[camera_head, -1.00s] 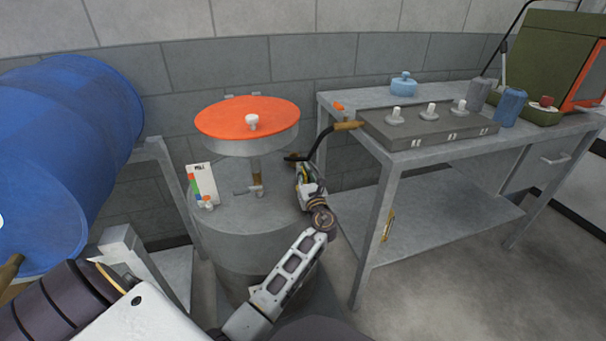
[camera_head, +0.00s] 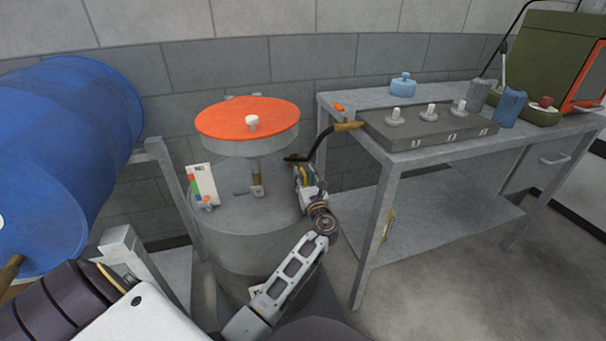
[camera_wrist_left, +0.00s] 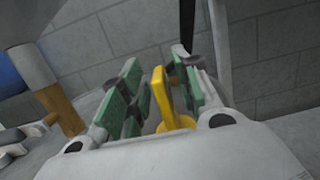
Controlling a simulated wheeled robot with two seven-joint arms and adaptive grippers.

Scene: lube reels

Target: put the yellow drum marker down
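The yellow drum marker (camera_wrist_left: 166,100) is a small bright yellow piece between the green finger pads of my left gripper (camera_wrist_left: 158,90) in the left wrist view. It lies against the right-hand pad, and the left-hand pad is close to its other side. In the head view the left gripper (camera_head: 304,176) is at the right edge of the grey drum's top (camera_head: 235,219), with a little of the yellow showing. Whether the marker touches the drum is hidden. My right gripper is not in view.
An orange-topped disc (camera_head: 225,115) stands on a post above the drum. A white card (camera_head: 202,183) stands at the drum's left. A metal table (camera_head: 350,110) with a grey block (camera_head: 425,130) is at the right. A blue barrel (camera_head: 65,150) is at the left.

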